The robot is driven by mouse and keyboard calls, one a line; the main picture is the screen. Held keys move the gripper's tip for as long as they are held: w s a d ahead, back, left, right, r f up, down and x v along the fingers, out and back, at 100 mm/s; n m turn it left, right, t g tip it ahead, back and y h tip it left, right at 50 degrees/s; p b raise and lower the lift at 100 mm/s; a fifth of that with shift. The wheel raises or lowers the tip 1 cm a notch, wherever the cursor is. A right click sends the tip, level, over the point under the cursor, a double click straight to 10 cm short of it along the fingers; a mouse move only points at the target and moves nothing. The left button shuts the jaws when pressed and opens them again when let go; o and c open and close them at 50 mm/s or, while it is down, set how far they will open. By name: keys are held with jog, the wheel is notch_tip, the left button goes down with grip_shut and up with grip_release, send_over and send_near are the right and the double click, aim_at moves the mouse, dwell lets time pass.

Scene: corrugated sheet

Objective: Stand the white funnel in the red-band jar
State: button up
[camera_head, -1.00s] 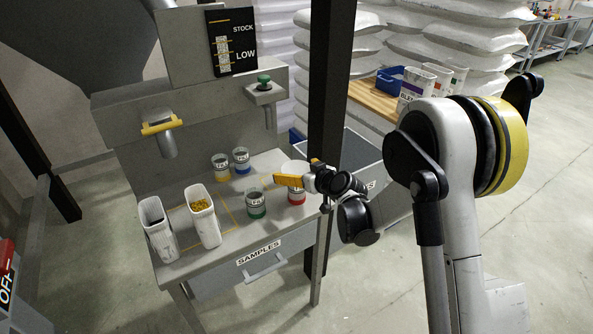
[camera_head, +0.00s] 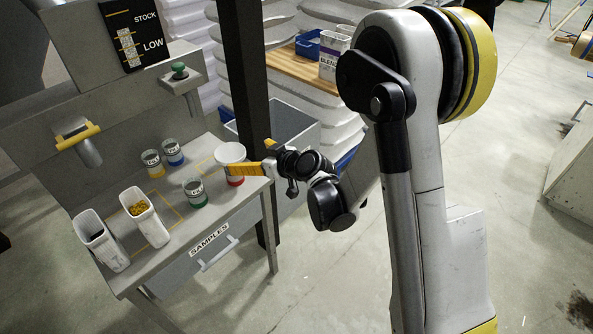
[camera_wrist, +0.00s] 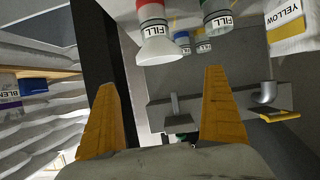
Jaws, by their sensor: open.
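The white funnel (camera_head: 230,152) stands on the red-band jar (camera_head: 236,181) at the right end of the grey bench, its wide mouth up. In the wrist view, which looks inverted, the funnel (camera_wrist: 159,46) flares from the mouth of the red-band jar (camera_wrist: 151,12). Its spout is hidden, apparently inside the jar. My gripper (camera_head: 242,169) is open and empty, just right of the jar, its yellow fingers partly in front of it in the head view. In the wrist view my gripper (camera_wrist: 159,80) shows clear space between its fingertips and the funnel.
A green-band jar (camera_head: 195,192) stands left of the red one, with yellow-band (camera_head: 153,163) and blue-band (camera_head: 173,152) jars behind. Two tall white containers, one holding yellow pieces (camera_head: 139,208), are at the left. A dark post (camera_head: 246,80) rises behind the bench's right end.

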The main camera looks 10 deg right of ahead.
jog(key=s+d+r+m+g+h, duration=0.1)
jog(key=s+d+r, duration=0.2)
jog(key=s+r, duration=0.25)
jog(key=s+d+r+m+g+h, duration=0.1)
jog(key=s+d, duration=0.3)
jog(key=s, duration=0.4)
jog(key=s+d+r+m+g+h, duration=0.1)
jog(key=s+d+r+m+h, duration=0.1)
jog(key=s, duration=0.6)
jog(key=s+d+r+m+g+h, duration=0.1)
jog(key=s+d+r+m+h, duration=0.1)
jog(key=s+d, duration=0.4)
jog(key=shift+s+d+r+m+h, duration=0.35)
jog(key=shift+s+h, duration=0.35)
jog(key=shift+s, duration=0.5)
jog(key=shift+a, duration=0.15)
